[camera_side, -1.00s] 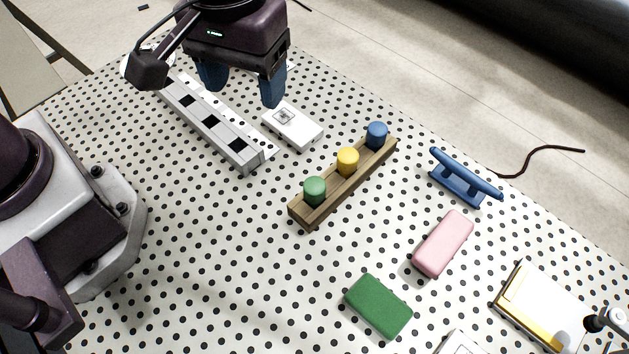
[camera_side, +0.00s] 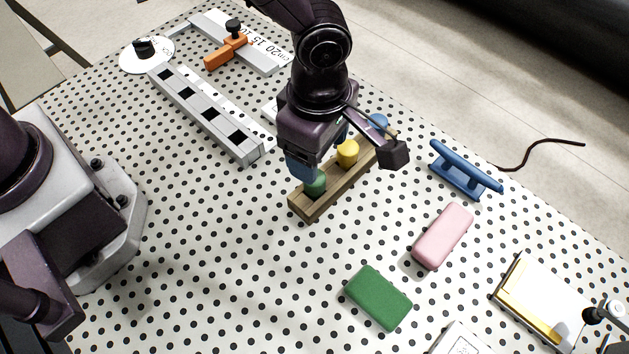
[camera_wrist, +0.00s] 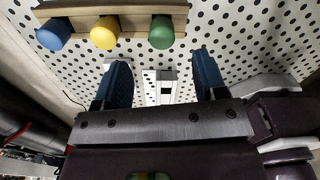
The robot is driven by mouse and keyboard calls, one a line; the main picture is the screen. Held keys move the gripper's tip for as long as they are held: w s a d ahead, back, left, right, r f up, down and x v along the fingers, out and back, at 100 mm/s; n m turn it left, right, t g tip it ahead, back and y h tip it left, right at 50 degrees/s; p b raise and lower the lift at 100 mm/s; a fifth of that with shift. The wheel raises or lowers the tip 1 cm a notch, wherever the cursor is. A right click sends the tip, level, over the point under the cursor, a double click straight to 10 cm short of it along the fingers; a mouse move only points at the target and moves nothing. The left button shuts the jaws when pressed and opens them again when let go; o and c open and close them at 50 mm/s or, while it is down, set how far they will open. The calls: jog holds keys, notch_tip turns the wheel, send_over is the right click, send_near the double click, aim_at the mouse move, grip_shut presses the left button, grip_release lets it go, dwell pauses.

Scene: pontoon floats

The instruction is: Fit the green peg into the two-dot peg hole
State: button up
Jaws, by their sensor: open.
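The green peg (camera_side: 316,184) stands upright in the near left end of a wooden rack (camera_side: 310,207). A yellow peg (camera_side: 348,152) and a blue peg (camera_side: 378,122) stand in the same rack. My gripper (camera_side: 318,158) is open, with blue fingers, just behind and above the green peg and not closed on it. In the wrist view the green peg (camera_wrist: 161,32) lies ahead of the open fingers (camera_wrist: 161,78), sideways between them. A grey rail (camera_side: 205,115) with a row of dark square holes lies at left. Its dot marks are not readable.
An orange clamp (camera_side: 228,46) on a scale and a white disc (camera_side: 147,54) lie beyond the rail. A blue cleat (camera_side: 465,172), a pink block (camera_side: 443,236) and a green block (camera_side: 378,297) lie to the right and front.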

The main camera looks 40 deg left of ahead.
aim_at(314, 189)
notch_tip(314, 189, down, 8)
jog(key=shift+s+a+f, duration=0.1)
dwell(0.4)
jog(key=c, duration=1)
